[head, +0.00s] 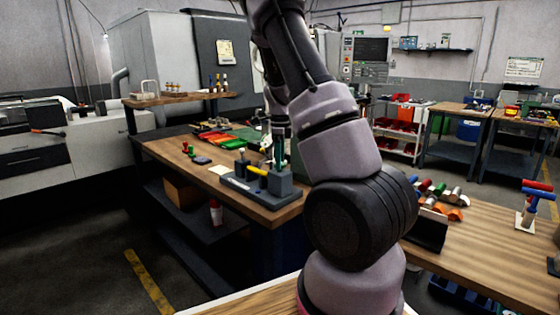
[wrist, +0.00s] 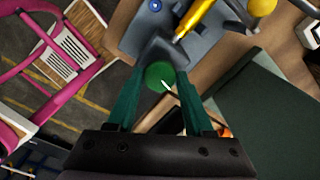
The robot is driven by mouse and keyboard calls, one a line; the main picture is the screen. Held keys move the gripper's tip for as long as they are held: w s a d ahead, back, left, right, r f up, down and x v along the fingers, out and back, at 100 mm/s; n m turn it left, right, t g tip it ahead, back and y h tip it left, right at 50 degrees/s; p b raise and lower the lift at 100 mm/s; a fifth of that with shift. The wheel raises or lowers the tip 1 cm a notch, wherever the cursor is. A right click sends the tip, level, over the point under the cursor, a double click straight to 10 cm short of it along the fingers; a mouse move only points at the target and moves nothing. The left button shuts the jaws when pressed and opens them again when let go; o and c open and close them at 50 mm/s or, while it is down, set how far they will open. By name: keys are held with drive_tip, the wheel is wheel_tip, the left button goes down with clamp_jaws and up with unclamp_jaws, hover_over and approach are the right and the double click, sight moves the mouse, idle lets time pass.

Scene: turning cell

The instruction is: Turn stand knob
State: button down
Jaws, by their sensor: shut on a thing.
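The stand (head: 240,187) is a dark grey base with a raised block near the right front corner of the wooden bench. Its base (wrist: 135,35) shows at the top of the wrist view. The knob (wrist: 159,75) is a round green disc with a white pointer mark, beside the stand's dark block. My gripper (wrist: 158,80) has green fingers, one on each side of the knob, and is shut on it. In the head view my gripper (head: 279,155) points down over the stand's block; the knob cannot be made out there.
Red and green trays (head: 215,140) lie farther back on the bench (head: 165,152). A second wooden table (head: 490,255) with colored parts stands at the right. A pink frame (wrist: 55,60) shows left in the wrist view.

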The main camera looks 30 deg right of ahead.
idle(0.4)
drive_tip(key=shift+c, duration=1.4)
unclamp_jaws()
drive_tip(key=shift+r, duration=0.1)
wheel_tip(320, 180, up, 11)
